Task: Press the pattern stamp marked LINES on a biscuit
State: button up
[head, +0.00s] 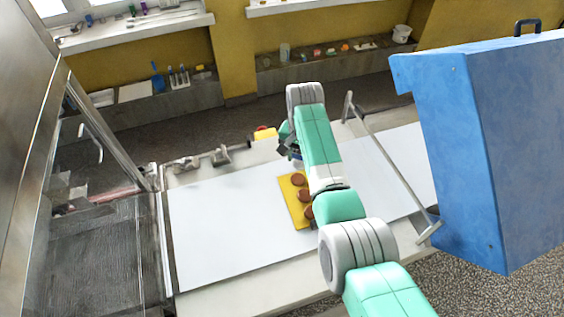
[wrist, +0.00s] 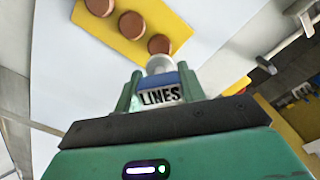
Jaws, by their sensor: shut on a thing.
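My gripper (wrist: 159,92) is shut on the stamp marked LINES (wrist: 160,97), which has a blue body, a white label and a pale round part at its far end. In the head view my gripper (head: 290,148) is partly hidden by my arm, just beyond the far end of the yellow board (head: 289,202). Brown round biscuits (head: 298,180) lie in a row on the board; my arm partly covers its near right side. In the wrist view three biscuits (wrist: 131,25) show on the board (wrist: 186,14), apart from the stamp. I cannot tell the stamp's height.
The white belt (head: 225,235) is clear left of the board. A metal rail frame (head: 385,160) and a large blue cabinet (head: 490,150) stand on the right. A steel machine (head: 95,130) stands on the left. Metal fittings (head: 220,155) line the belt's far edge near a yellow and red item (head: 265,134).

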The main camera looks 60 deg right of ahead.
jog(key=shift+f, duration=0.15)
jog(key=b, duration=0.6)
send_over(298, 179)
notch_tip(298, 179, down, 6)
jog(key=shift+d+r, duration=0.1)
jog(key=shift+d, duration=0.05)
jog(key=shift+f, duration=0.6)
dwell(1.5)
notch_tip(298, 179, up, 7)
jog(key=p, duration=0.6)
jog(key=shift+r+p, duration=0.15)
jog(key=shift+p, duration=0.15)
